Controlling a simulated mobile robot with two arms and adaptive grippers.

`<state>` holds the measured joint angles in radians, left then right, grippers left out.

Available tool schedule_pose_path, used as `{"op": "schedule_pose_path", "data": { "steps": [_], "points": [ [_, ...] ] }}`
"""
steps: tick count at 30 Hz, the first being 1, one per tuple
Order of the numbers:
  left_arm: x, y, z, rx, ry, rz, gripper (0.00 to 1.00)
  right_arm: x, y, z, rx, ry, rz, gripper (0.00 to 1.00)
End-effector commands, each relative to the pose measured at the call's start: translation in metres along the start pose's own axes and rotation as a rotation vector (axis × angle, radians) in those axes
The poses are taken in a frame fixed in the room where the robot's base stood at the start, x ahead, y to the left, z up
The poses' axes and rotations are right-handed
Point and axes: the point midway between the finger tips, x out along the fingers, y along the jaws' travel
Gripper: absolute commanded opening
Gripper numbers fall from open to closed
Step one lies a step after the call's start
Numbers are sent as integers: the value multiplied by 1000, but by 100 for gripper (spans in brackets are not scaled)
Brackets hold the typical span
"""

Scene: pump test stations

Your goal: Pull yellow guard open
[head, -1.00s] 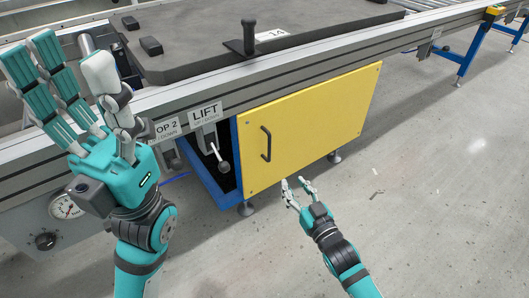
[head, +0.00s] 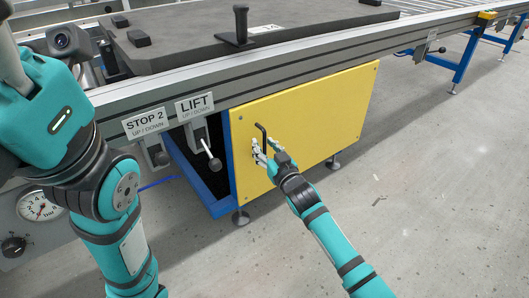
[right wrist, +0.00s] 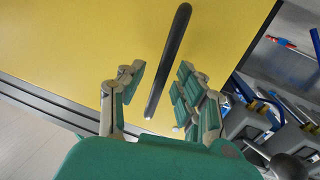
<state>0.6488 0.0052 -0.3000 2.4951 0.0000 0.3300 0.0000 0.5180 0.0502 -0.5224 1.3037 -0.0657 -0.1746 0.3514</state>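The yellow guard (head: 330,118) is a flat panel on the blue frame under the conveyor. It looks closed against the frame. Its black bar handle (head: 262,138) is near its left edge. My right gripper (head: 264,149) is at this handle. In the right wrist view the handle (right wrist: 169,60) runs between the spread fingers (right wrist: 160,95) of my right gripper. Gaps show on both sides, so it is open and not closed on the bar.
The LIFT lever (head: 211,157) and its sign (head: 195,106) are just left of the guard. The STOP 2 sign (head: 146,125) and a pressure gauge (head: 38,207) are further left. A dark plate (head: 285,30) lies on the conveyor above. The floor (head: 430,200) right of the guard is clear.

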Motion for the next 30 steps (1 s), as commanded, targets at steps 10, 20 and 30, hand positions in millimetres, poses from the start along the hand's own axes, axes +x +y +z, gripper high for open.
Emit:
{"op": "schedule_pose_path", "data": {
  "steps": [10, 20, 30],
  "points": [
    [2, 1, -2, 1, 7, 3, 53, 4, 0, 0, 0, -1, 0, 33],
    [2, 1, -2, 1, 7, 3, 53, 4, 0, 0, 0, -1, 0, 0],
    [2, 1, -2, 0, 7, 3, 53, 3, 0, 0, 0, -1, 0, 0]
  ]
}}
